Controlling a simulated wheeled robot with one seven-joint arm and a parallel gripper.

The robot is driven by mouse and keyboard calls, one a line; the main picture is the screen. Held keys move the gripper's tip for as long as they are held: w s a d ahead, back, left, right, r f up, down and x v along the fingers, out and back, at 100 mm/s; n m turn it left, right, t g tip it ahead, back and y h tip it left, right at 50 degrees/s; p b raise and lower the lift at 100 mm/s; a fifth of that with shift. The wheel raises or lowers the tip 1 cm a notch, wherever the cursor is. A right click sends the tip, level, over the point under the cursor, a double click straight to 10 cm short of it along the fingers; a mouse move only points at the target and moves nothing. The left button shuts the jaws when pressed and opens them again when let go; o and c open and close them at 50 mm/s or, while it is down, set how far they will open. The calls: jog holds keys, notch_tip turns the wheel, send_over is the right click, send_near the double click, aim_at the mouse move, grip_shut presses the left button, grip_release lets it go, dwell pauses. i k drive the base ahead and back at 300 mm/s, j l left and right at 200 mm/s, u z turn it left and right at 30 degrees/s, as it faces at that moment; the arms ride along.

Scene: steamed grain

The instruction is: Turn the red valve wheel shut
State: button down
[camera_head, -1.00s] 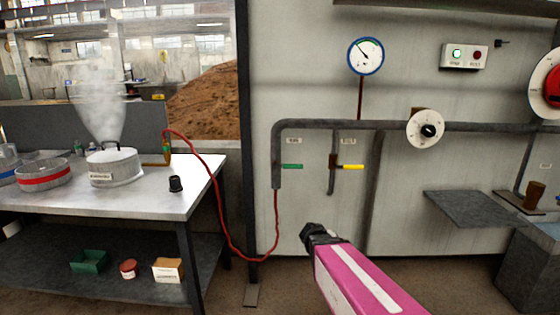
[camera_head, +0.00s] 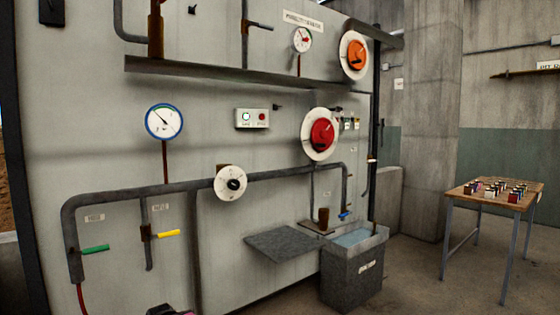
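The red valve wheel (camera_head: 322,134) is mounted on the grey wall panel, right of centre, with a white disc behind it and a dark handle across it. It sits just above the right part of the horizontal pipe (camera_head: 200,186). My gripper (camera_head: 168,310) shows only as a dark tip with a bit of pink at the bottom edge, well below and left of the wheel and apart from it. Its fingers are mostly cut off, so I cannot see whether it is open or shut.
An orange wheel (camera_head: 354,55) is above right. A white dial (camera_head: 231,183), a blue-rimmed gauge (camera_head: 164,121) and green (camera_head: 95,249) and yellow (camera_head: 168,233) handles are left. A grey shelf (camera_head: 284,243) and a water trough (camera_head: 352,270) stick out below. A table (camera_head: 468,196) stands at right.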

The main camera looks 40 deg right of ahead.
aim_at(322, 132)
jog(key=z, duration=1.75)
